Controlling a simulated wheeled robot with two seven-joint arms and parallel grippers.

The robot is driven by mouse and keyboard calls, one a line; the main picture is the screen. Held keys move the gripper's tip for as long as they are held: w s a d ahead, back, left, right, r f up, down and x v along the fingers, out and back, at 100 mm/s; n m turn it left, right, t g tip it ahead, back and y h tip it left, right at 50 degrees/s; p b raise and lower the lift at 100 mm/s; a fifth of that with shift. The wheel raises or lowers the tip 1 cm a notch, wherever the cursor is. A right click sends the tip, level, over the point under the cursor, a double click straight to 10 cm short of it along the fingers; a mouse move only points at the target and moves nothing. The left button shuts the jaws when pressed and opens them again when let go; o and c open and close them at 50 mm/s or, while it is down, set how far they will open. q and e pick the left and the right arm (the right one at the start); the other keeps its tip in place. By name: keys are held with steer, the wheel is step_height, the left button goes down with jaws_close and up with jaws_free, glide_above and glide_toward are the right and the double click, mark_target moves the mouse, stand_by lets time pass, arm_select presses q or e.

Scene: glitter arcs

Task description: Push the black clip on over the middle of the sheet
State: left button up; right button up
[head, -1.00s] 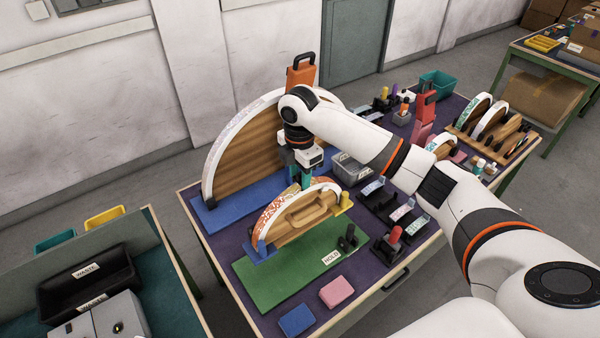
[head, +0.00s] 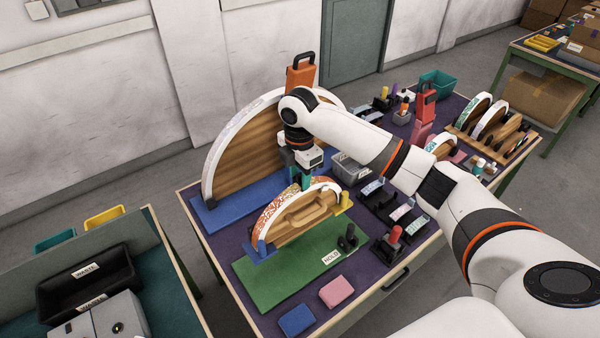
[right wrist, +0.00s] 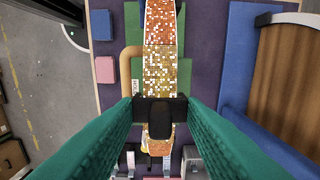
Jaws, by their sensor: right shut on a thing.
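My right gripper (head: 301,184) is over the top of the small wooden arc (head: 303,222) with a handle. In the right wrist view its teal fingers (right wrist: 160,112) are shut on the black clip (right wrist: 160,120). The clip lies across the glittery orange sheet (right wrist: 160,55), with an arm at each side edge. The sheet (head: 282,207) follows the arc's curved rim. I cannot tell how far down the clip sits. A blue piece (head: 262,246) is at the arc's left end and a yellow one (head: 344,200) at its right. My left gripper is not in view.
The arc stands on a green mat (head: 270,288) with black pieces (head: 347,240) and a HOLD label (head: 331,257). A large arc (head: 243,155) on a blue base stands close behind. Pink (head: 336,291) and blue (head: 297,320) pads lie in front. Small trays (head: 402,209) stand at right.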

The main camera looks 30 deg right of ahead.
steer(key=shift+f, duration=0.75)
stand_by(0.4)
steer(key=o, duration=1.4)
steer(key=shift+r, duration=0.1)
steer(key=shift+r, duration=3.95)
